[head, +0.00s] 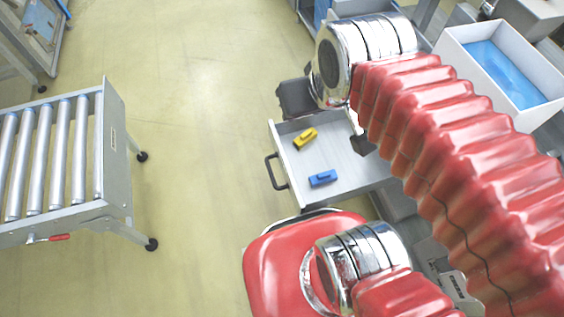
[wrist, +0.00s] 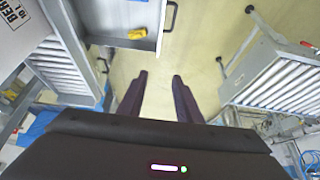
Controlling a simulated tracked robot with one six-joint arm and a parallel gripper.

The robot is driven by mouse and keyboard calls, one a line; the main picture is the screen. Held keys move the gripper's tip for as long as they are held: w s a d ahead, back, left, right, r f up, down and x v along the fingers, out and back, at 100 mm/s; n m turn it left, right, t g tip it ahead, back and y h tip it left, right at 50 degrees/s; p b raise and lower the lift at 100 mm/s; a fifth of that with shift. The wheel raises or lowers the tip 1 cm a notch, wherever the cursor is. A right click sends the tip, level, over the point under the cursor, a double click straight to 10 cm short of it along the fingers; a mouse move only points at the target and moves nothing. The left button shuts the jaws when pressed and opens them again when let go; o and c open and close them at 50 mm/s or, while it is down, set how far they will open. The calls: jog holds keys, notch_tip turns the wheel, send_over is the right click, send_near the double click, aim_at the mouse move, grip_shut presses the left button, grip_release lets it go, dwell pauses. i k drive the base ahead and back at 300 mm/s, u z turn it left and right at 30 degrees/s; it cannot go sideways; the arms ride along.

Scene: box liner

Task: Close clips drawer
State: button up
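The clips drawer (head: 279,150) stands pulled out, with a dark bar handle (head: 273,172) on its front. A yellow clip (head: 305,138) and a blue clip (head: 322,178) lie inside it. The wrist view shows the drawer (wrist: 105,38) at the top, with its handle (wrist: 172,16) and the yellow clip (wrist: 136,34). My gripper (wrist: 160,76) is open and empty, its two dark fingers apart with floor between them. The drawer and handle show beyond the fingertips, with no visible contact. In the head view my arm hides the drawer's rear and most of the gripper.
A roller conveyor (head: 113,145) stands at the left, with clear floor between it and the drawer. A white box with a blue liner (head: 505,72) is at the upper right. In the wrist view, a roller conveyor (wrist: 270,75) stands at the right.

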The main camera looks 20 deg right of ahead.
aim_at(333, 149)
jog(key=u, duration=1.8)
jog(key=i, duration=0.55)
jog(key=u, duration=0.2)
